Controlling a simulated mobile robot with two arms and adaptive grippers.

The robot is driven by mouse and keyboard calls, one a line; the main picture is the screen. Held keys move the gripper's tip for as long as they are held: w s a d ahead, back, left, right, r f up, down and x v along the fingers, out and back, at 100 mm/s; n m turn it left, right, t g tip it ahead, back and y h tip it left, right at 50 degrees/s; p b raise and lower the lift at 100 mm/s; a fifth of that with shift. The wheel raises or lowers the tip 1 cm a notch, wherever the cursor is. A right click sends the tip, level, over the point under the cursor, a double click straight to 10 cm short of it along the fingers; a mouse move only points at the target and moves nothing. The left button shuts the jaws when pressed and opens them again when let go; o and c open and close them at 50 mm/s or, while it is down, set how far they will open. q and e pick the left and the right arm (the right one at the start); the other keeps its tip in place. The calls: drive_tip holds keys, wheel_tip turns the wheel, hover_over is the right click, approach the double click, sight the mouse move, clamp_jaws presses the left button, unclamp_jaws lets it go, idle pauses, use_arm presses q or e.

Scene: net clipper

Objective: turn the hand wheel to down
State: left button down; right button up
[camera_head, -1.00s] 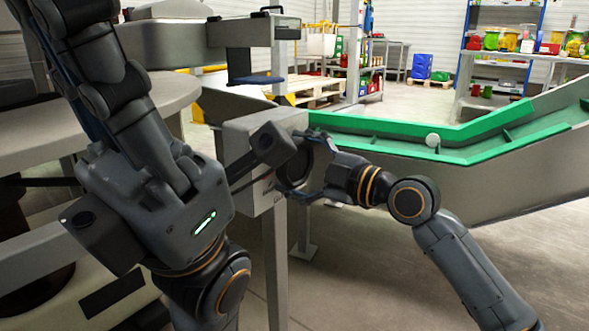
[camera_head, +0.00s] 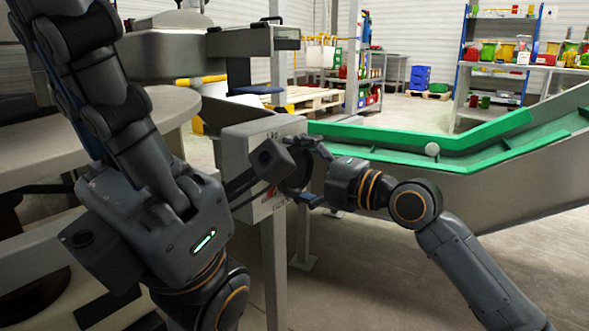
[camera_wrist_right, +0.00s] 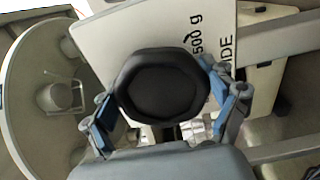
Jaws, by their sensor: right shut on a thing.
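The hand wheel (camera_wrist_right: 162,85) is a black, many-sided knob on the pale face of a grey box (camera_head: 236,150). In the right wrist view the blue-padded fingers of my right gripper (camera_wrist_right: 165,103) are on opposite sides of it, shut on its rim. In the head view my right gripper (camera_head: 312,172) comes from the right onto the wheel (camera_head: 297,174), which it partly hides. My left gripper (camera_head: 72,35) is large and near the camera at the left, apart from the wheel. Its fingers run up to the top edge, and their opening cannot be judged.
A green-lined chute (camera_head: 400,150) runs behind and right of the box. A round machine table (camera_head: 165,105) stands at the left, behind my left arm. A pallet (camera_head: 312,98) and shelves (camera_head: 500,55) are farther back. Open floor (camera_head: 380,275) lies below the chute.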

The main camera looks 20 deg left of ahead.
idle(0.3)
drive_tip(key=o, duration=1)
drive_tip(key=shift+d, duration=0.1)
drive_tip(key=v, duration=1.2)
